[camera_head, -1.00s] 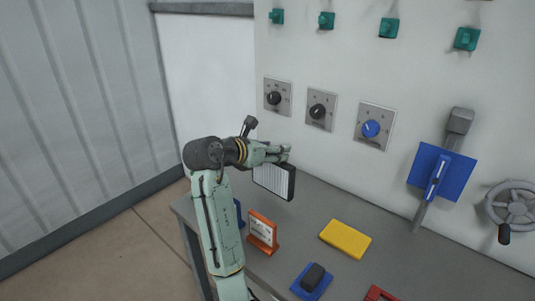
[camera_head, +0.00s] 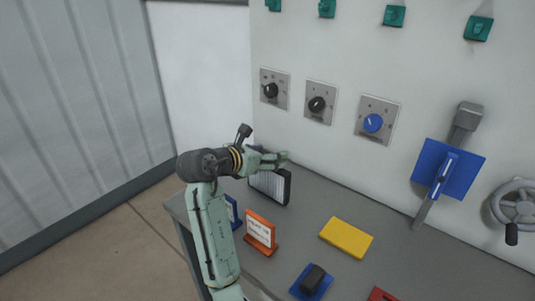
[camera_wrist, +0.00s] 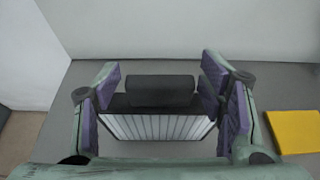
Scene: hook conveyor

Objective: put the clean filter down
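The clean filter (camera_head: 271,187), a dark-framed block with white pleats, stands upright at the back left of the grey table. Its lower edge appears to rest on the tabletop. In the wrist view the filter's white pleats (camera_wrist: 155,127) and its dark handle (camera_wrist: 160,91) show between the fingers. My gripper (camera_head: 276,160) is just above the filter in the head view. In the wrist view my gripper (camera_wrist: 160,90) is open, with purple pads on both sides of the handle and narrow gaps beside it.
An orange-framed sign (camera_head: 261,232) stands in front of the filter, with a blue item (camera_head: 232,212) beside it. A yellow block (camera_head: 346,237) and a blue base with a black top (camera_head: 312,281) lie to the right. The wall panel (camera_head: 330,160) rises behind.

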